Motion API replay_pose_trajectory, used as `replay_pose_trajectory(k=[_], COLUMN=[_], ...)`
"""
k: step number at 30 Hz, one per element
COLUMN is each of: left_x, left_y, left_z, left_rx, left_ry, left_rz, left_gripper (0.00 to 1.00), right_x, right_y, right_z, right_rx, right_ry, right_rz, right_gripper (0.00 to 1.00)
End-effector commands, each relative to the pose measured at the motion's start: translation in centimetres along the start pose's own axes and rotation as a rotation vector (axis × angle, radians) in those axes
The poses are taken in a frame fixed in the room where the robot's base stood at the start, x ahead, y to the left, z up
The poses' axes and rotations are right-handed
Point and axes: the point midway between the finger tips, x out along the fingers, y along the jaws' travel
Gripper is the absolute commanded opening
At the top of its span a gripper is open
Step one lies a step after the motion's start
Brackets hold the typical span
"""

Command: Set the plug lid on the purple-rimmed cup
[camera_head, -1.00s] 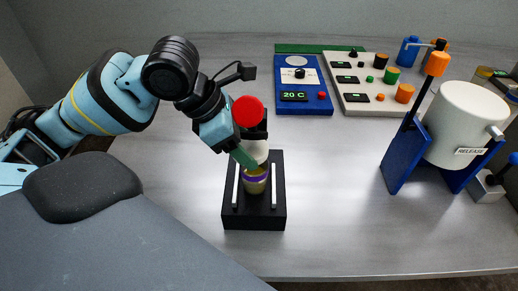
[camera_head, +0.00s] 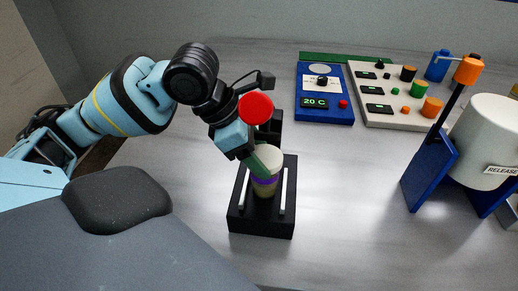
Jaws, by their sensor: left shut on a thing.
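The purple-rimmed cup (camera_head: 265,181) is upright on a black stand (camera_head: 262,223) with two pale rails, its body yellowish. A cream round piece, seemingly the plug lid (camera_head: 268,155), is directly above the cup. My left gripper (camera_head: 262,163) comes in from the upper left, with green fingers shut on the cream piece. A finger hides part of the lid and of the cup's rim, so I cannot tell whether the lid touches the cup. My right gripper is not in view.
A red disc (camera_head: 256,108) sits above the stand's back, close to my left gripper. Behind are a blue panel (camera_head: 312,112) reading 20 C and a white control panel (camera_head: 386,121). A white drum (camera_head: 488,145) on blue supports is at right. The table between is clear.

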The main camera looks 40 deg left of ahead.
Motion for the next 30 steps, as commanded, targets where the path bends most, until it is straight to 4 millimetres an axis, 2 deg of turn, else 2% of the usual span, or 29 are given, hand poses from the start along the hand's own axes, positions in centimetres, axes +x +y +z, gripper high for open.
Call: replay_pose_trajectory(k=[2,3,8,16,20,23,30], left_x=[0.3,0.2,0.2,0.1,-0.8,-2.0,-6.7], left_y=[0.0,0.0,0.0,0.0,0.0,0.1,0.1], left_z=[-0.2,-0.1,-0.1,-0.1,0.5,0.6,0.5], left_rx=[-0.001,-0.001,0.000,0.000,0.002,0.001,0.000], left_ry=[0.002,0.001,0.001,0.000,-0.003,-0.003,0.000], left_rz=[-0.001,0.000,0.000,0.000,0.002,0.007,0.005], left_gripper=[0.42,0.66,0.85,0.85,0.85,0.85,0.85], right_x=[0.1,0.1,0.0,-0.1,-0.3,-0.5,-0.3], right_y=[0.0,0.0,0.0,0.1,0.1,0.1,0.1], right_z=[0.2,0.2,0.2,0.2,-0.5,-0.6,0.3], right_rx=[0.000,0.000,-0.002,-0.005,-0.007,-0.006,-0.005], right_ry=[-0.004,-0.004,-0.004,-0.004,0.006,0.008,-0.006], right_rz=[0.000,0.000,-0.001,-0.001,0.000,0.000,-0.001], right_gripper=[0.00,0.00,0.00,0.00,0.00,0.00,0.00])
